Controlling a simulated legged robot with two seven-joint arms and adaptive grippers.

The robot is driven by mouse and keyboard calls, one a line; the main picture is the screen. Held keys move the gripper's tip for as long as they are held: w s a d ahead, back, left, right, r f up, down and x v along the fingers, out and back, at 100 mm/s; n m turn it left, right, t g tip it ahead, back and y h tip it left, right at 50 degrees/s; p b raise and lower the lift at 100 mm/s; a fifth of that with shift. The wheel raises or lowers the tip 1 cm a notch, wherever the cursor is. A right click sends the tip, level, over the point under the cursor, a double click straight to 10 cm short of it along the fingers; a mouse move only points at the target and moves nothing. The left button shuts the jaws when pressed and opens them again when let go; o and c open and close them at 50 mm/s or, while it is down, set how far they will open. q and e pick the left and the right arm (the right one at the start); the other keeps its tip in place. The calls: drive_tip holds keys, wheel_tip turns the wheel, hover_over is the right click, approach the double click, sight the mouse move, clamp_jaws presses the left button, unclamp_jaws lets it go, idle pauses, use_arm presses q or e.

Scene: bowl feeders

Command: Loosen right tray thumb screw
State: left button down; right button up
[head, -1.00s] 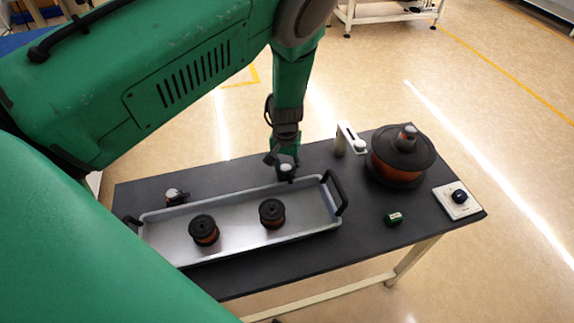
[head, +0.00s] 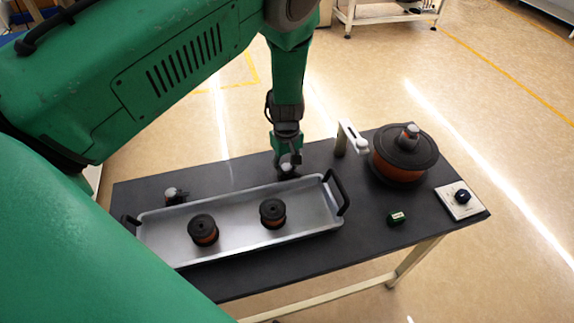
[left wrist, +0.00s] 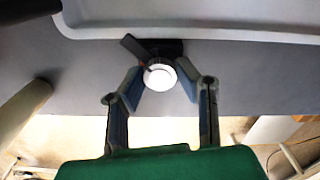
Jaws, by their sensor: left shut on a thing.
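The right tray thumb screw (head: 287,168) has a pale round knob and stands by the tray's far edge, near its right end. My left gripper (head: 287,163) reaches down over it from behind and is shut on it. In the left wrist view the white knob (left wrist: 160,75) sits between the fingertips of the left gripper (left wrist: 162,85), with a dark clamp piece behind it. The metal tray (head: 160,235) has black end handles. The left thumb screw (head: 174,195) stands by the far edge at left. My right gripper is not in view.
Two dark spools with orange winding (head: 203,230) (head: 272,213) stand in the tray. Right of it are a grey post with an arm (head: 352,138), a large orange spool (head: 400,160), a small green part (head: 397,218) and a knob on a white plate (head: 459,202).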

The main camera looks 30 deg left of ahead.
sight(288, 166)
use_arm(q)
drive_tip(key=n, duration=0.5)
drive_tip(key=shift+w+r+n, duration=0.1)
drive_tip(key=shift+w+n, duration=0.1)
drive_tip(key=shift+n, duration=0.2)
idle(0.4)
drive_tip(key=c, duration=1.2)
unclamp_jaws()
drive_tip(key=shift+s, duration=0.1)
drive_tip(key=shift+r, duration=0.45)
wheel_tip(288, 166, up, 11)
